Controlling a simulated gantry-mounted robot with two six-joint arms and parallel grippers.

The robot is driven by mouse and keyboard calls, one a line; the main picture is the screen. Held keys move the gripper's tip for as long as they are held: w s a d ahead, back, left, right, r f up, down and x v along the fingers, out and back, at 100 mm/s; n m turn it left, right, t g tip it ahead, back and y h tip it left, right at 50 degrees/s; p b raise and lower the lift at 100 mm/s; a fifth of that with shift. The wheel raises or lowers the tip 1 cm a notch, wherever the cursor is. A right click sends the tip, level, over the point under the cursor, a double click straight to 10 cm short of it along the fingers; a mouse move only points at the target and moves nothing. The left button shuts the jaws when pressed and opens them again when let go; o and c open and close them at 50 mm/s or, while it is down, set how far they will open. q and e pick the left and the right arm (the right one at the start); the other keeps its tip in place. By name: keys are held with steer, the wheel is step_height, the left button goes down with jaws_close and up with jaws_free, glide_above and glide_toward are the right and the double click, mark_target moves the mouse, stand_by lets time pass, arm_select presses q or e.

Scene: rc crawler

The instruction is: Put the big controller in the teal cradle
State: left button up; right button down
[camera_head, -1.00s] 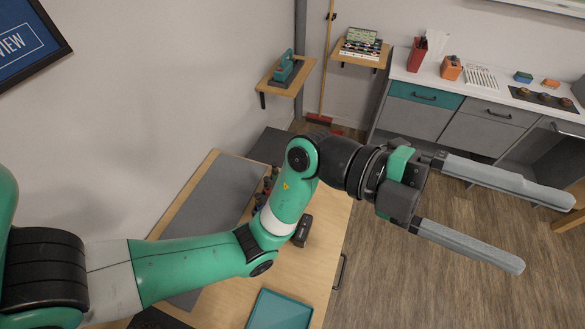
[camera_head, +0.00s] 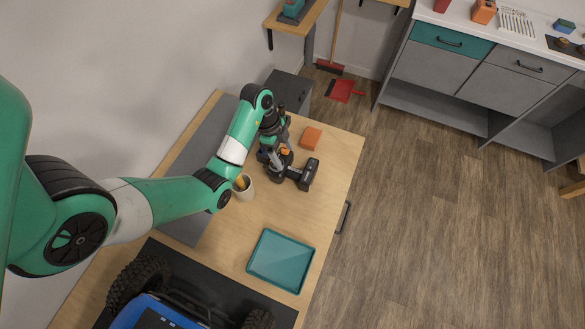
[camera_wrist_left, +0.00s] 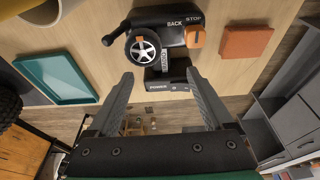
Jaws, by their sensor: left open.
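The big controller (camera_head: 304,174) is black with a wheel and an orange switch, and lies on the wooden table. In the left wrist view the controller (camera_wrist_left: 172,38) shows "BACK", "STOP" and "POWER" labels. My left gripper (camera_head: 275,158) points down over its wheel end, partly covering it. In the left wrist view the open fingers (camera_wrist_left: 160,75) sit either side of the controller's base, with nothing held. A teal stand-like piece (camera_head: 293,8), which looks like the cradle, is on a wall shelf, cut off by the top edge. My right gripper is out of view.
A teal tray (camera_head: 280,260) lies near the table's front edge. An orange block (camera_head: 311,138) lies beside the controller. A cup (camera_head: 244,189) stands near my left arm. A blue crawler (camera_head: 150,312) is at the bottom. Open floor lies right of the table.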

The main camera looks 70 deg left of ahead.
arm_select(q)
steer(key=b, duration=0.4)
glide_above(292, 171)
steer(key=s+a, duration=0.1)
step_height(292, 171, down, 5)
steer(key=shift+s+a+r, duration=0.15)
steer(key=shift+b+x, duration=0.55)
steer(key=shift+x, duration=1.9)
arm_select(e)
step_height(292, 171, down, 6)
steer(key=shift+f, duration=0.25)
arm_select(q)
steer(key=shift+c, duration=0.2)
jaws_close()
